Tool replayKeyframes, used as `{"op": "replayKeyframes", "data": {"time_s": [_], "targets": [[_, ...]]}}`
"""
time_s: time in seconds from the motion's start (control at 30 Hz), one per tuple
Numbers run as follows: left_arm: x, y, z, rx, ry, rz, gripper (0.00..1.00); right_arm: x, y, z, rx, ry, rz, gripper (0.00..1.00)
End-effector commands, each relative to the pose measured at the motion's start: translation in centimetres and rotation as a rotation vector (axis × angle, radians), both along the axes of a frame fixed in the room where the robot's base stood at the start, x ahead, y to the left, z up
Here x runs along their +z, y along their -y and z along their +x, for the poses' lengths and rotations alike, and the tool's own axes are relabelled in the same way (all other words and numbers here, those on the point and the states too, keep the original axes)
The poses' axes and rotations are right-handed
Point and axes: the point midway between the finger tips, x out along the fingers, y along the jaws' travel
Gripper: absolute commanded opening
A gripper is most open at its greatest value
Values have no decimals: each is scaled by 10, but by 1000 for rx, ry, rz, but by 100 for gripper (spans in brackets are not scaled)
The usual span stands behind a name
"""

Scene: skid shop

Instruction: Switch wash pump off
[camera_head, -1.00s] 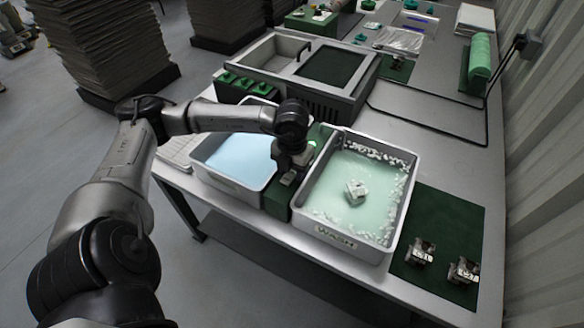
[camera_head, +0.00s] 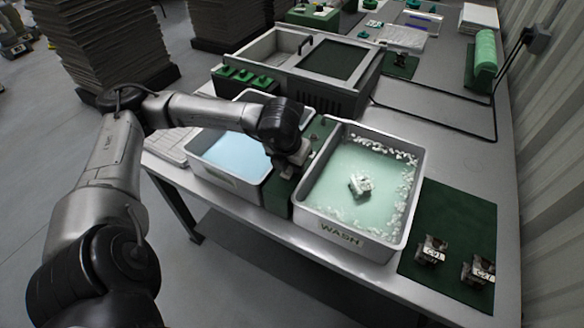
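My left gripper (camera_head: 291,170) points down over this panel, between the two basins. Its fingers are small and dark here, so I cannot tell whether they are open or shut. A small fitting (camera_head: 315,143) shows on the panel behind the gripper. No pump switch can be clearly made out; the gripper covers part of the panel. My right gripper is out of view.
A green mat (camera_head: 455,235) with two small metal parts (camera_head: 431,250) lies right of the wash tank. A wall borders the right side.

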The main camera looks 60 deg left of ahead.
Motion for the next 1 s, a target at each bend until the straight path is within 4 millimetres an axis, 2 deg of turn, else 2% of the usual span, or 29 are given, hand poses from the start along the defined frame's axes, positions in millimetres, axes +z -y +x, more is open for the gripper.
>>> {"op": "replayKeyframes", "data": {"time_s": [0.37,0.4,0.63,0.87,1.0], "targets": [[1,0,0,0,9,7,6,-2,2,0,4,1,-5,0],[1,0,0,0,9,7,34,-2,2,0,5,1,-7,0],[0,0,0,0,8,6,55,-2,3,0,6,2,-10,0],[1,0,0,0,7,6,55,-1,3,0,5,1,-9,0],[11,1,-2,-1,8,7,55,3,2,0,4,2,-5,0]]}}
